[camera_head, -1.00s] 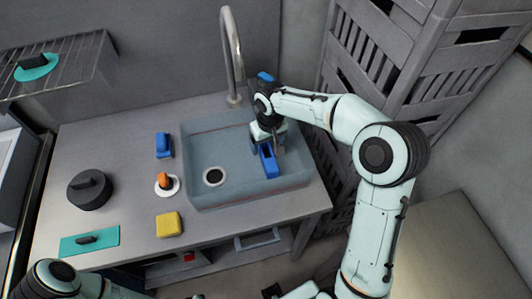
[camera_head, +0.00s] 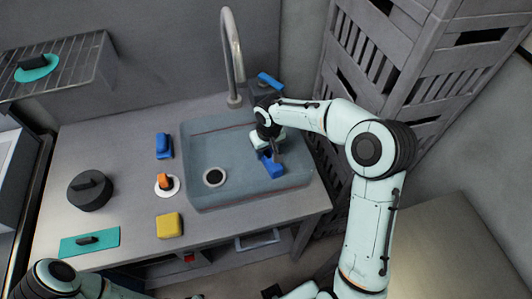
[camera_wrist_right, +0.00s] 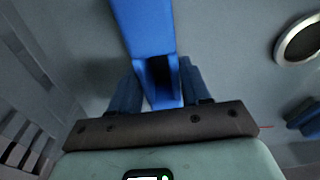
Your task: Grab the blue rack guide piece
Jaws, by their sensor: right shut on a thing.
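A long blue piece (camera_head: 274,168), which I take to be the rack guide piece, is in the right part of the grey sink basin (camera_head: 212,150). My right gripper (camera_head: 272,152) reaches down into the basin and is shut on it. In the right wrist view the blue piece (camera_wrist_right: 145,28) runs up from between the dark fingers of the right gripper (camera_wrist_right: 155,92), with a hollow end towards me. I cannot tell whether it touches the basin floor. My left arm shows at the lower left, but its gripper is out of view.
A tall tap (camera_head: 233,55) rises behind the sink, with another blue item (camera_head: 269,81) beside it. A blue object (camera_head: 163,146), an orange-handled item (camera_head: 165,182), a yellow sponge (camera_head: 169,225) and a black pot (camera_head: 89,190) stand on the counter. Grey crates (camera_head: 400,60) stand at right.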

